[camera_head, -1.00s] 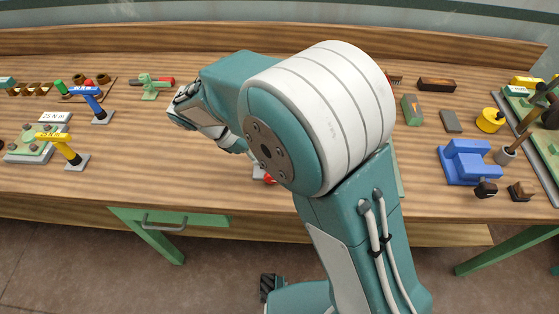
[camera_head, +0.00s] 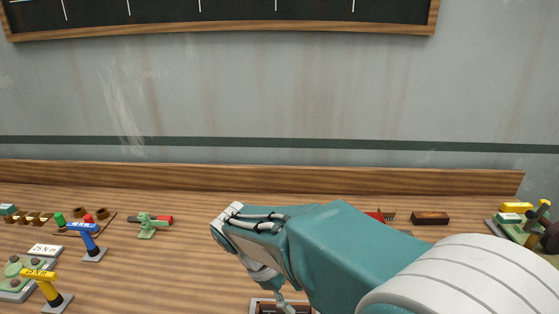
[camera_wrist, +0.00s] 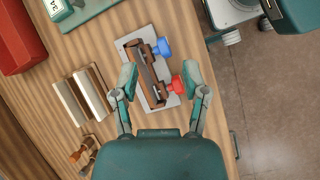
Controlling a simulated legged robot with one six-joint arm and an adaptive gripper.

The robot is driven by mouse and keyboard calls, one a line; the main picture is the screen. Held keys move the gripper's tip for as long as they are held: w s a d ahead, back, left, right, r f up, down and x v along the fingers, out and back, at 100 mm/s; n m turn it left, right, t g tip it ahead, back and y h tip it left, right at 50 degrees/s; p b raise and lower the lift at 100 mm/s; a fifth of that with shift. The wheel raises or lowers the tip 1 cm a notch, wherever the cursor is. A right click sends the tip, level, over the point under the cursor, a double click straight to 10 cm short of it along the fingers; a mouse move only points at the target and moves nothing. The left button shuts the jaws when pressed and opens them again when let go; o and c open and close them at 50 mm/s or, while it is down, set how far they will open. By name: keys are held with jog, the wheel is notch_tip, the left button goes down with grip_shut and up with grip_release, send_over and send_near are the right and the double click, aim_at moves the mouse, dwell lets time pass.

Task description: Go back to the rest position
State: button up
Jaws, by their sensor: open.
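My gripper (camera_wrist: 162,88) is open and empty in the wrist view, its two fingers spread apart. It points down at a grey plate (camera_wrist: 134,53) on the bench that bears a brown fixture (camera_wrist: 146,73) with a blue knob (camera_wrist: 162,47) and a red knob (camera_wrist: 178,84). The fixture shows between and beyond the fingers; I cannot tell the exact height gap. In the head view my arm reaches in from the lower right, and my gripper (camera_head: 283,299) hangs at the bottom edge, partly cut off, above the same plate.
On the wooden bench (camera_head: 190,260) stand a blue-topped tool (camera_head: 82,229) and a yellow-topped tool (camera_head: 42,277) at left. A small green vise (camera_head: 147,226) is behind. A brown block (camera_head: 430,218) and a green tray (camera_head: 510,229) are at right. A red box (camera_wrist: 18,38) shows in the wrist view.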

jog(key=s+d+r+m+t+y, duration=0.6)
jog(key=s+d+m, duration=0.5)
jog(key=d+m, duration=0.2)
jog(key=shift+v, duration=0.75)
